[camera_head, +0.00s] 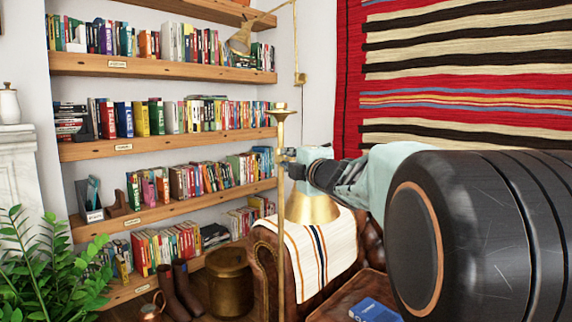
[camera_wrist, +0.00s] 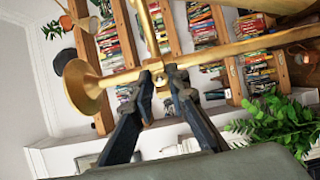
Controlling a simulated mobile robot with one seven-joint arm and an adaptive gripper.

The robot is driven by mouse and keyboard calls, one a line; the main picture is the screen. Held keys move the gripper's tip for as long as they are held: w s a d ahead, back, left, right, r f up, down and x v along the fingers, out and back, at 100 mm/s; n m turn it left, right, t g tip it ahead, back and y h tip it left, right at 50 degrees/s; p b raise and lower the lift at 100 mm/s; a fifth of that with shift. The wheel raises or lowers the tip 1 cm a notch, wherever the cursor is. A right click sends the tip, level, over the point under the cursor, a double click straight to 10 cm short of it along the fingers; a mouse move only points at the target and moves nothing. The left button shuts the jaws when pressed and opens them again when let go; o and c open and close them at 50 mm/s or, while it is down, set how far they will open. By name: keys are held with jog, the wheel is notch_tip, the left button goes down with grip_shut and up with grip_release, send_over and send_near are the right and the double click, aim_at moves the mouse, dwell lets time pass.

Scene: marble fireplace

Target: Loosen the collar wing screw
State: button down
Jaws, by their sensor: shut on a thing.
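A brass floor lamp has a thin upright pole (camera_head: 281,235) with a flared cup (camera_head: 280,112) on top and a bell-shaped shade (camera_head: 313,208). My gripper (camera_head: 293,160) reaches in from the right at the upper part of the pole. In the wrist view the pole (camera_wrist: 225,55) runs across the picture, its flared end (camera_wrist: 84,88) at left. The fingertips of my gripper (camera_wrist: 165,80) are closed at the collar (camera_wrist: 152,66), on the small wing screw (camera_wrist: 161,84). The fingers hide most of the screw, so its turn angle cannot be told.
Bookshelves (camera_head: 165,135) fill the wall behind. A leather armchair (camera_head: 265,255) with a striped throw (camera_head: 315,255) stands below my gripper. A plant (camera_head: 45,270) is at lower left, a brass pot (camera_head: 229,280) on the floor. A wall lamp (camera_head: 242,40) hangs above.

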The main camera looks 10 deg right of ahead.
dwell(0.5)
jog(key=c, duration=1.8)
grip_release()
jog(key=shift+c, duration=0.2)
jog(key=shift+s, duration=0.15)
jog(key=s+d, duration=0.1)
jog(key=s, duration=0.6)
